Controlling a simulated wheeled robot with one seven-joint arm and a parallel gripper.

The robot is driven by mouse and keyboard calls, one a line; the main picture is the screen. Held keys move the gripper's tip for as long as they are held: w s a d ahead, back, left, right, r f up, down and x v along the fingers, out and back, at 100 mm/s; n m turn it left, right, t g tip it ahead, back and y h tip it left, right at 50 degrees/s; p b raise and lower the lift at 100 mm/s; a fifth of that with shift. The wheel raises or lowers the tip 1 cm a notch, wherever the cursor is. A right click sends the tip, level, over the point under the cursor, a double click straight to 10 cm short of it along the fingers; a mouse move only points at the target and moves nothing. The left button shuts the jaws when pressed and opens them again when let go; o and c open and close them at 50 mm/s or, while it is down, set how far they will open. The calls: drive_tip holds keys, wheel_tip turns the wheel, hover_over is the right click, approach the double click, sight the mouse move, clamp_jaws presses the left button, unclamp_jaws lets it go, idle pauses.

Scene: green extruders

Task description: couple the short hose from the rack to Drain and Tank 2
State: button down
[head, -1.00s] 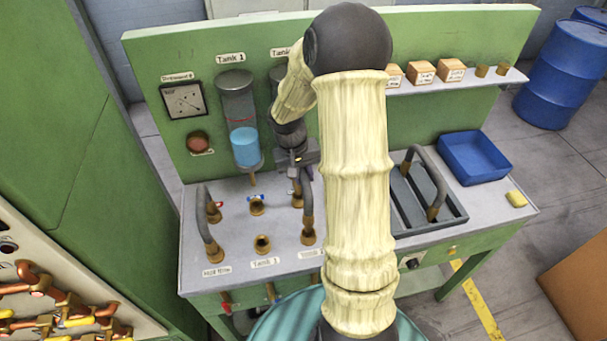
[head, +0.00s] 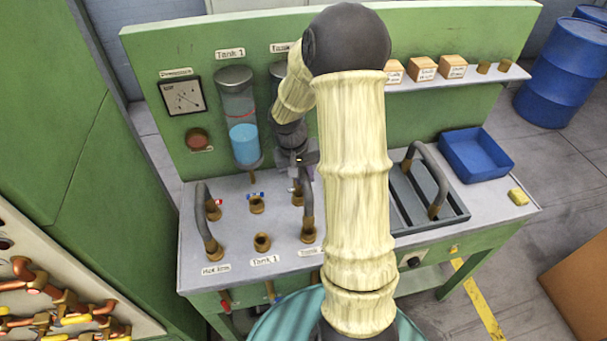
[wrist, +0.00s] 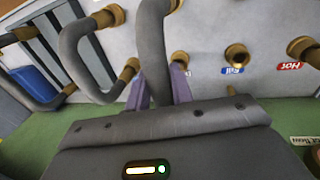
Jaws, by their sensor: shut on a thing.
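My gripper (wrist: 160,92) is shut on a grey bent hose (wrist: 151,45) with brass ends. In the head view this hose (head: 308,195) stands as an arch at the right of the brass ports, below Tank 2, which is partly hidden by my arm. Its near brass end (head: 307,229) is at the front port by a partly covered label. A brass fitting (head: 298,198) shows near its far end. I cannot tell whether either end is seated. The grey rack (head: 458,218) on the right holds another grey hose (head: 437,176).
A similar hose (head: 204,215) arches over the left ports. Open brass ports (head: 262,242) lie between the two arches, one in front labelled Tank 1. The Tank 1 cylinder (head: 238,105) stands behind.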

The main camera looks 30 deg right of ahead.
drive_tip(key=shift+w+f+b, duration=0.1)
drive_tip(key=shift+f+b, duration=0.75)
drive_tip(key=shift+f, duration=0.2)
drive_tip(key=shift+s+f, duration=0.1)
drive_tip(key=shift+s, duration=0.1)
drive_tip(key=shift+w+f+b, duration=0.1)
drive_tip(key=shift+f+b, duration=0.2)
drive_tip(key=shift+b, duration=0.05)
drive_tip(key=c, duration=1.1)
unclamp_jaws()
drive_tip(key=shift+c, duration=0.2)
drive_tip(key=a+r+b, duration=0.2)
drive_tip(key=a+r, duration=0.1)
drive_tip(key=r, duration=1.4)
drive_tip(key=shift+w+a+r, duration=0.15)
drive_tip(key=shift+w, duration=0.3)
